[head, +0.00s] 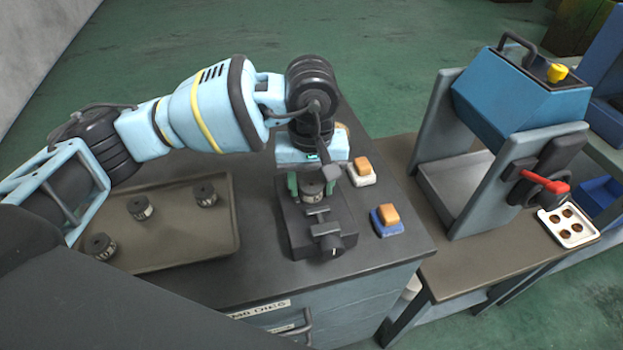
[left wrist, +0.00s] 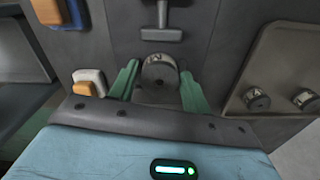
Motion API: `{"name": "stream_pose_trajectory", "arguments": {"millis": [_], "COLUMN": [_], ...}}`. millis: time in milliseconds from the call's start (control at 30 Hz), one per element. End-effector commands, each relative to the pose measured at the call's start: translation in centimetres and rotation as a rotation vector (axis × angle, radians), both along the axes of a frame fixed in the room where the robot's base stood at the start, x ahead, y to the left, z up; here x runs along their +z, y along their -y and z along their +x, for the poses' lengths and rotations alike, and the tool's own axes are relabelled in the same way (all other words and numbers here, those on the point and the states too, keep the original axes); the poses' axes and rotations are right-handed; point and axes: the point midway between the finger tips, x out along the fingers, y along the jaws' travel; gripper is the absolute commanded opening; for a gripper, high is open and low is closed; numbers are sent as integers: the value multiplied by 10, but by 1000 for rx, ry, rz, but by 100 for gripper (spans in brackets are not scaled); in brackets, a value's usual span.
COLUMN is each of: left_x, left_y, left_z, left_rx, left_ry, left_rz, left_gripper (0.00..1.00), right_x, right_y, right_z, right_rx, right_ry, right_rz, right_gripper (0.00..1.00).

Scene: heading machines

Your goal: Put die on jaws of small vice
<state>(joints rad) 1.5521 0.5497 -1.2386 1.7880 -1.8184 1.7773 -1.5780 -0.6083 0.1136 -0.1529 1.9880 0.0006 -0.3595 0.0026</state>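The small vice (head: 300,236) is dark grey and stands near the front edge of the bench. A short round die (head: 312,190) with a lighter marked band is upright at its jaws. The die also shows in the left wrist view (left wrist: 158,74). My left gripper (head: 312,184) points down, with one green finger on each side of the die. The fingers (left wrist: 160,88) are very close to its sides; I cannot tell whether they press on it. The contact under the die is partly hidden. My right gripper is not in view.
A tray (head: 222,238) at left holds three similar dies (head: 141,208). Two orange-topped blocks, one on a white base (head: 361,172) and one on a blue base (head: 386,220), stand right of the vice. A blue machine (head: 520,100) with a red-handled lever stands further right.

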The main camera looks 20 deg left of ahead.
Motion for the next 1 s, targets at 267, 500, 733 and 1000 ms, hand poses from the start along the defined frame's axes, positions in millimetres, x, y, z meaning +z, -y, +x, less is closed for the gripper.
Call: {"name": "stream_pose_trajectory", "arguments": {"millis": [267,500,733,1000], "left_x": [1,11,51,101], "left_y": [0,0,1,1], "left_z": [0,1,1,1], "left_rx": [0,0,1,0], "left_ry": [1,3,4,2], "left_rz": [-1,-2,-3,-1], "left_gripper": [61,61,61,61], "right_x": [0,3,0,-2], "right_y": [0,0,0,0], "right_z": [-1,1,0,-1], "right_rx": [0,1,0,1], "right_ry": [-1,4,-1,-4], "right_rz": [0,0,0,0], "right_gripper": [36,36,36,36]}}
